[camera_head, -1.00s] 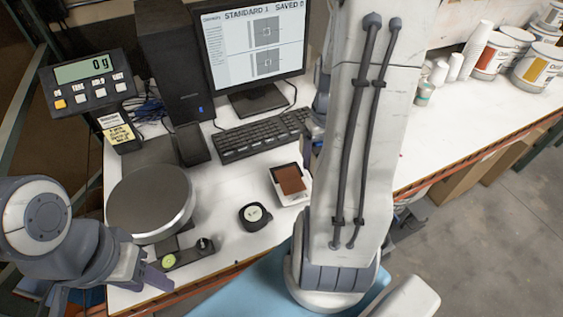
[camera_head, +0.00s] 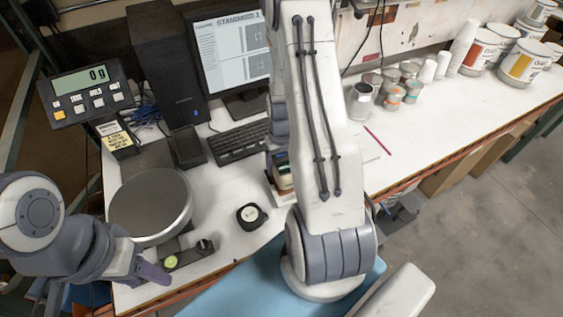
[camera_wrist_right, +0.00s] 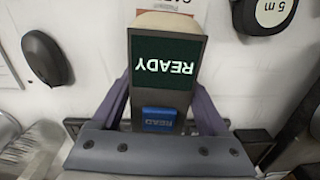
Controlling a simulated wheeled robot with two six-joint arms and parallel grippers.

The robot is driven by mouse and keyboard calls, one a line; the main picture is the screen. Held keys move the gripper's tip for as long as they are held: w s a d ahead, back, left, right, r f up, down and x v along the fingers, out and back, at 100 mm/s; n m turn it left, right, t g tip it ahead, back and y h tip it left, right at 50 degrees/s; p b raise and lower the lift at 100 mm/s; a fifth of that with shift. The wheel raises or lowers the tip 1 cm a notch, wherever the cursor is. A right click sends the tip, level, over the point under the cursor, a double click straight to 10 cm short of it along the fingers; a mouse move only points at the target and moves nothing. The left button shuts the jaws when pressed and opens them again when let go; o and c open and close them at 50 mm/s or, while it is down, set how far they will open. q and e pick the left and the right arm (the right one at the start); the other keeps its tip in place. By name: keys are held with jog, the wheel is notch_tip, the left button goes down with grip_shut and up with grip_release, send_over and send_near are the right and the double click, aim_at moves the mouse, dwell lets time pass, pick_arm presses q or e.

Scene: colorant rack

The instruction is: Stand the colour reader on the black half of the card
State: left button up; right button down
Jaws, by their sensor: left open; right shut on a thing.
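The colour reader (camera_wrist_right: 165,85) is a dark block with a READY screen and a blue READ button. In the right wrist view it is between the two purple fingers of my right gripper (camera_wrist_right: 162,100), which is shut on it. A pale card with print (camera_wrist_right: 172,4) shows partly beyond the reader's far end; its black half cannot be made out. In the head view my right arm hides its gripper. My left gripper (camera_head: 118,284) is open and empty, low at the left by the bench's front edge.
A tape measure (camera_head: 252,216) lies left of my right arm. The round scale (camera_head: 150,205), keyboard (camera_head: 238,142) and monitor (camera_head: 232,48) stand left and behind. Small tins (camera_head: 395,95), cups (camera_head: 430,70) and paint cans (camera_head: 525,62) stand back right. The right bench is largely clear.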

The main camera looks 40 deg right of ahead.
jog(key=shift+f, duration=0.15)
jog(key=shift+f, duration=0.15)
grip_release()
